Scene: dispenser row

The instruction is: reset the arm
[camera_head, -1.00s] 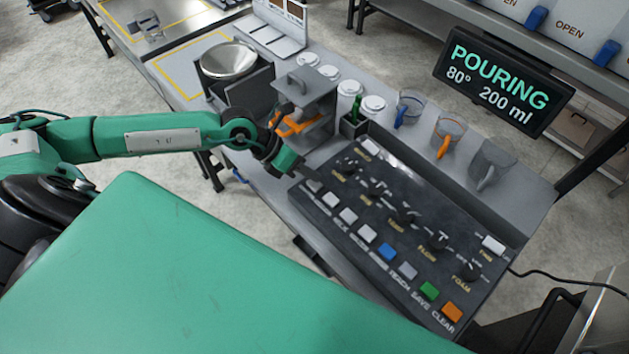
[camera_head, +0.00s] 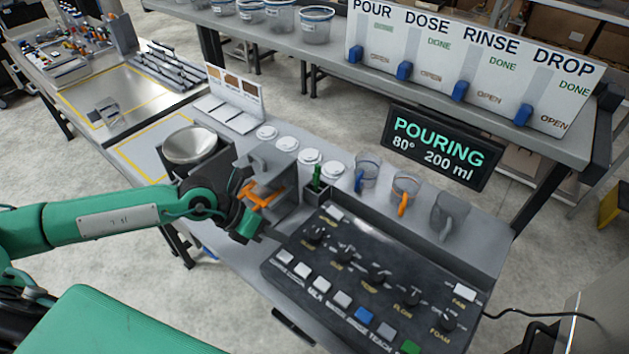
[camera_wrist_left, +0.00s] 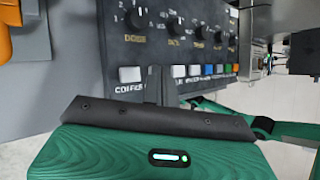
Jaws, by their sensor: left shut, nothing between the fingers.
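My left gripper (camera_head: 270,236) is shut and empty. It hangs at the left end of the black control panel (camera_head: 350,275), just in front of the grey dispenser (camera_head: 272,175) with an orange part (camera_head: 263,197). In the left wrist view the closed fingers (camera_wrist_left: 155,85) overlap the panel's near edge, by the row of white and coloured buttons (camera_wrist_left: 178,71). I cannot tell whether the fingertips touch the panel. The display (camera_head: 437,147) reads POURING, 80°, 200 ml. My right gripper is not in view.
Three jugs (camera_head: 366,172) stand behind the panel, with several white-lidded cups (camera_head: 287,144) to their left. A board with blue sliders (camera_head: 460,90) stands on the rear shelf. A cable runs off the panel's right side.

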